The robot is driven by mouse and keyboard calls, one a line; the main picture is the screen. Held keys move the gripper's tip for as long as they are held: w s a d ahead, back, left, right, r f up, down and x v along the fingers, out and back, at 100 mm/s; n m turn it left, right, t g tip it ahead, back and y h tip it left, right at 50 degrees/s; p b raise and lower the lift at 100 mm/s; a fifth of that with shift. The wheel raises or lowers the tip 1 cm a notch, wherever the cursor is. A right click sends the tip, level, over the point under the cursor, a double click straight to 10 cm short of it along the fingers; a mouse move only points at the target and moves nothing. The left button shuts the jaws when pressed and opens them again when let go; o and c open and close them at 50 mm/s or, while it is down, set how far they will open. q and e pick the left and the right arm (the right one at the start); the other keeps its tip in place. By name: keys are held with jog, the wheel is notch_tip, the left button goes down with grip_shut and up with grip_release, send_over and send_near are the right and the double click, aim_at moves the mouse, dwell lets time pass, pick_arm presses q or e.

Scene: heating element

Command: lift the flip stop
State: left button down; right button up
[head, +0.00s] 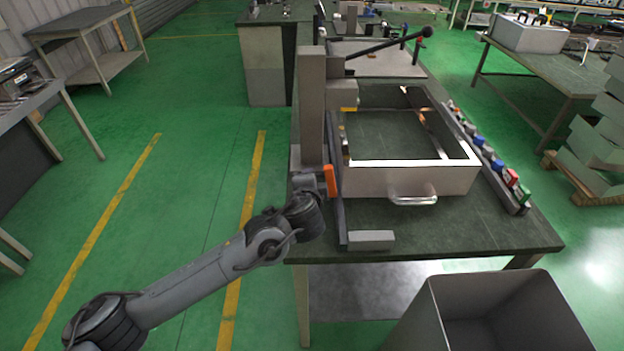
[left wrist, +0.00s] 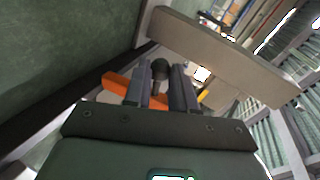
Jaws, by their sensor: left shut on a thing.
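The flip stop is an orange bar (head: 330,181) at the near left of the workbench, beside the foot of the tall grey post (head: 312,105). In the head view it stands roughly upright. In the left wrist view the orange bar (left wrist: 119,84) runs behind my fingers, and a dark round knob (left wrist: 160,68) shows between the fingertips. My left gripper (head: 322,180) is shut on the flip stop, coming from the left; its fingers (left wrist: 162,80) partly hide the bar. My right gripper is in neither view.
A metal frame with a handle (head: 412,198) stands on the workbench (head: 470,230). A dark rail (head: 340,215) and a small grey block (head: 371,239) lie near the flip stop. A grey bin (head: 450,300) stands in front.

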pick_arm(q)
jog(key=shift+f, duration=0.25)
jog(key=c, duration=1.2)
grip_release()
jog(key=shift+r, duration=0.1)
jog(key=shift+r, duration=0.1)
jog(key=p+v, duration=0.1)
jog(key=v, duration=0.9)
jog(key=shift+s, duration=0.35)
jog(key=shift+r, duration=0.1)
